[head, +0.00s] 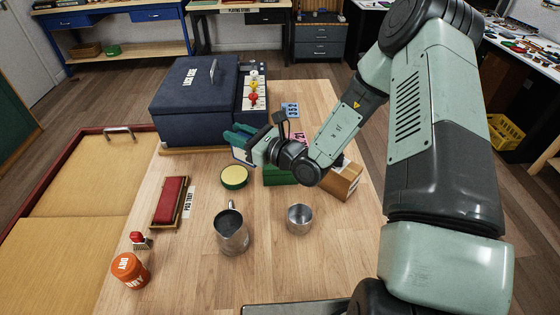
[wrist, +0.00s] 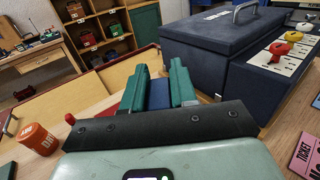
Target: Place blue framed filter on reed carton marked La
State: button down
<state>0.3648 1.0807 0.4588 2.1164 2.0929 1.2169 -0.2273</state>
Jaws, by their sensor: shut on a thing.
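My gripper (head: 236,135) is above the table, left of its middle, with its teal fingers shut on the blue framed filter (head: 241,156). The filter's pale face and blue edge show just below the fingers in the head view. In the wrist view the blue filter (wrist: 159,94) sits between the two fingers (wrist: 160,80). A brown carton (head: 345,181) stands to the right, partly behind my arm. A green carton or block (head: 278,177) stands beside it, also partly covered by my wrist. I cannot read a La mark on either.
A navy lock box (head: 190,115) stands behind my gripper, with red and yellow knobs (head: 253,97) at its right. A round tin (head: 234,177), metal mug (head: 231,232), metal cup (head: 299,218), red pad tray (head: 170,201) and orange jar (head: 129,269) stand nearer. The front right table is clear.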

jog(key=w+d+r+m+t+h, duration=0.25)
jog(key=w+d, duration=0.35)
jog(key=d, duration=0.3)
jog(key=shift+y, duration=0.25)
jog(key=f, duration=0.9)
jog(key=shift+d, duration=0.25)
jog(key=c, duration=0.9)
grip_release()
jog(key=shift+f, duration=0.1)
jog(key=shift+r, duration=0.2)
jog(key=v, duration=1.2)
